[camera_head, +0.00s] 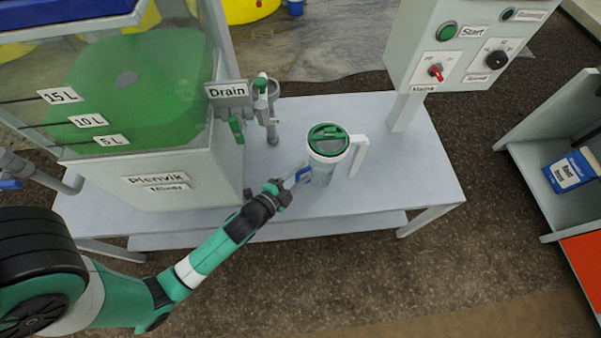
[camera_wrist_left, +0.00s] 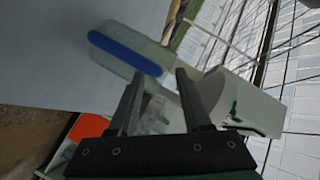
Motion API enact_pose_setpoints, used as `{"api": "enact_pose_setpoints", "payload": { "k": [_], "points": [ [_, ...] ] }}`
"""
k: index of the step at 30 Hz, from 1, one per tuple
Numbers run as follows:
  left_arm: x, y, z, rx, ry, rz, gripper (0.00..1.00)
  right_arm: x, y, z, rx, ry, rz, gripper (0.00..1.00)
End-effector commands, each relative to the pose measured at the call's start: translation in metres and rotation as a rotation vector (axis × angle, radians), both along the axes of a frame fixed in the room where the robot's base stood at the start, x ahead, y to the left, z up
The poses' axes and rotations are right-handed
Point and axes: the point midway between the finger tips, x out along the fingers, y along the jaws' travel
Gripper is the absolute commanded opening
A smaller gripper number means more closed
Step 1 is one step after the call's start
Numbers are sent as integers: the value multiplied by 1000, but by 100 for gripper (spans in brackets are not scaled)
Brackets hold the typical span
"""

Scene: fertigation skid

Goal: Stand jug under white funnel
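The jug (camera_head: 321,171) stands upright on the grey bench, with a pale body, a green lid and a white handle on its right side. My left gripper (camera_head: 301,177) is just left of the jug's lower body, its fingers apart. A blue patch shows at its fingertips. In the left wrist view, the left gripper (camera_wrist_left: 158,74) has two separated dark fingers, with a pale part bearing a blue strip (camera_wrist_left: 125,52) beyond them. I cannot tell whether they touch the jug. I cannot clearly pick out a white funnel. My right gripper is not in view.
The bench (camera_head: 410,175) carries a tank (camera_head: 165,150) with green contents on the left. A drain fitting (camera_head: 262,88) with pipes stands behind and left of the jug. A control box (camera_head: 455,45) stands on a post at the right. The bench right of the jug is clear.

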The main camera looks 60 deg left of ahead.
Motion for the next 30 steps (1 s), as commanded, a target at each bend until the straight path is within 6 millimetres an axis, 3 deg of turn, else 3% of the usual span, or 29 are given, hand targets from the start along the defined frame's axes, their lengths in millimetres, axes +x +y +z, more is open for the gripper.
{"api": "enact_pose_setpoints", "payload": {
  "k": [8,13,21,25,30],
  "points": [
    [-4,-2,1,0,1,-1,49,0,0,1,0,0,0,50],
    [-30,-11,8,0,5,-2,49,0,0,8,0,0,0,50],
    [-88,-33,19,1,3,-4,49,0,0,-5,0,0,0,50],
    [-105,-38,23,2,2,-4,49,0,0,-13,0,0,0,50],
    [-110,-40,29,0,-1,0,49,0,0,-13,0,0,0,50]
  ]
}}
